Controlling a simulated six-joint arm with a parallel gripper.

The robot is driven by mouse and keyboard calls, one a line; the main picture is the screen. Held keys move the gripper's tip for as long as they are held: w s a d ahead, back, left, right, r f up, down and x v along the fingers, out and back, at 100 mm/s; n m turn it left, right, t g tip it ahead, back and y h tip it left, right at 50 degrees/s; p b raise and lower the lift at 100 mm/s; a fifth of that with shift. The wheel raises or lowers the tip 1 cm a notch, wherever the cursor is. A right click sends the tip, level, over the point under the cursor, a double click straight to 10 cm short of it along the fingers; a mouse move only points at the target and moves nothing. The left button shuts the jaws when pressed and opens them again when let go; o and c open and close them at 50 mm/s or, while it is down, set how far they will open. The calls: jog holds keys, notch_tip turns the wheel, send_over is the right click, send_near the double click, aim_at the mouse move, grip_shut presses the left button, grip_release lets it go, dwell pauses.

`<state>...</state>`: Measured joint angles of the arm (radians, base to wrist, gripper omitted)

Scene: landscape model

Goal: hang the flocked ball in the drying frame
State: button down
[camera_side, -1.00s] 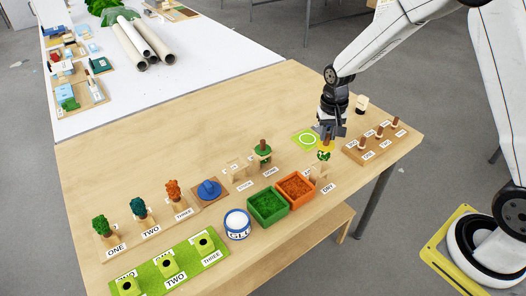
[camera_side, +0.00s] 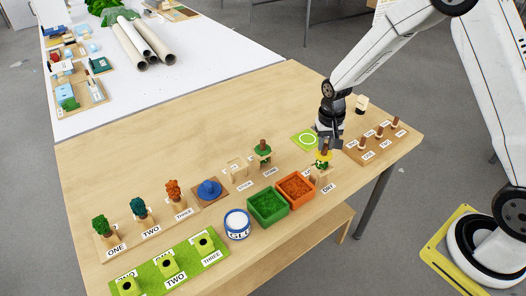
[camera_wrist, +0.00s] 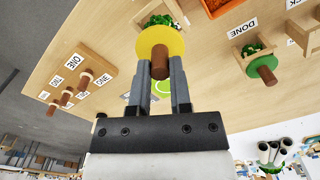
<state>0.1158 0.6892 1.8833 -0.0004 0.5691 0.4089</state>
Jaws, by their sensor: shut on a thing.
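The flocked ball (camera_wrist: 150,21) is green, under a yellow disc (camera_wrist: 165,42) with a brown peg handle (camera_wrist: 159,63). My gripper (camera_wrist: 160,72) is shut on the handle, which sits between the fingertips; in the side view my gripper (camera_side: 325,146) points down above the disc. The drying frame (camera_side: 328,174) is a small wooden stand beside the DRY label. The ball is low at this frame, and the frame's wood (camera_wrist: 183,12) shows around the ball in the wrist view. I cannot tell whether the disc rests on it.
Orange (camera_side: 294,201) and green (camera_side: 267,222) trays stand left of the frame. A green-disc piece (camera_side: 262,152) hangs in the DONE stand. A rack with brown pegs (camera_side: 374,147) is to the right.

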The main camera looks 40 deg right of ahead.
aim_at(324, 154)
jog(key=shift+f, duration=2.25)
jog(key=shift+c, duration=2.3)
grip_release()
jog(key=shift+r, duration=3.45)
